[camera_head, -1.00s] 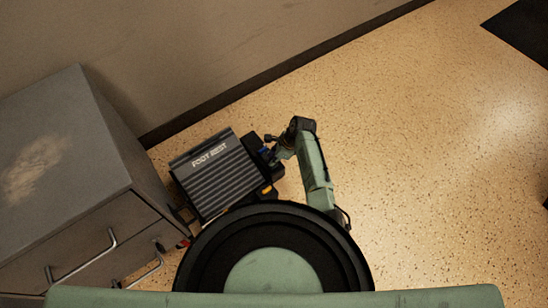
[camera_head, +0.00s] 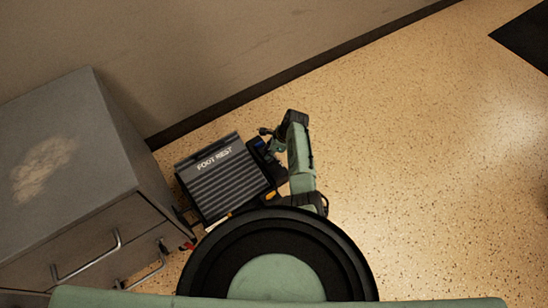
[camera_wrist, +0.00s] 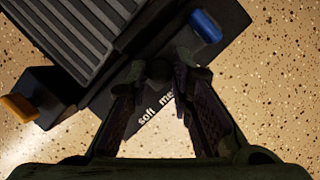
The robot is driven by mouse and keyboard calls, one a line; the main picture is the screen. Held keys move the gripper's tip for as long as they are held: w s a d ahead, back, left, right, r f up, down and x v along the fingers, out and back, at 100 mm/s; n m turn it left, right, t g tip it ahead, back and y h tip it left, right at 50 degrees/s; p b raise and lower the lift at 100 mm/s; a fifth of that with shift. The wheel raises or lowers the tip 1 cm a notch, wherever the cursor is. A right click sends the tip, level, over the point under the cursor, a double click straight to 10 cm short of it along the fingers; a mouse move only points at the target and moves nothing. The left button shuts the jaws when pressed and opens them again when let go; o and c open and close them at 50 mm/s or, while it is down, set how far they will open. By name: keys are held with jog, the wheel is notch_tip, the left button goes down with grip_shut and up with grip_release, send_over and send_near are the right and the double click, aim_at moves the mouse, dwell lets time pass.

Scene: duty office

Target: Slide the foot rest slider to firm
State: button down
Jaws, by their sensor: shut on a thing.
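The foot rest (camera_head: 225,180) is a dark ribbed pad with white "FOOT REST" lettering, on the floor beside the cabinet. It also fills the upper left of the wrist view (camera_wrist: 72,32). My gripper (camera_head: 268,146) is at the right side of its base. In the wrist view my fingers (camera_wrist: 163,72) are closed on a small dark slider knob (camera_wrist: 158,69), mostly hidden between them. Below it the printed label (camera_wrist: 150,112) reads "soft" and part of another word; the rest of the scale is hidden by my right finger.
A blue part (camera_wrist: 206,25) is near the knob and an orange part (camera_wrist: 18,107) is at the left. A grey cabinet (camera_head: 65,150) with drawer handles stands left of the foot rest. A wall (camera_head: 200,55) runs behind. The speckled floor (camera_head: 410,150) at right is clear.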

jog(key=shift+w+a+b, duration=0.15)
jog(key=shift+w+a, duration=0.05)
jog(key=shift+w, duration=0.3)
jog(key=shift+w+a+b, duration=0.15)
jog(key=shift+w, duration=0.3)
jog(key=shift+w+r, duration=0.1)
jog(key=shift+r, duration=0.05)
jog(key=c, duration=1.4)
grip_release()
jog(key=shift+a, duration=0.2)
jog(key=shift+s, duration=0.2)
jog(key=v, duration=1.1)
jog(key=shift+d+r, duration=0.2)
jog(key=shift+r, duration=0.1)
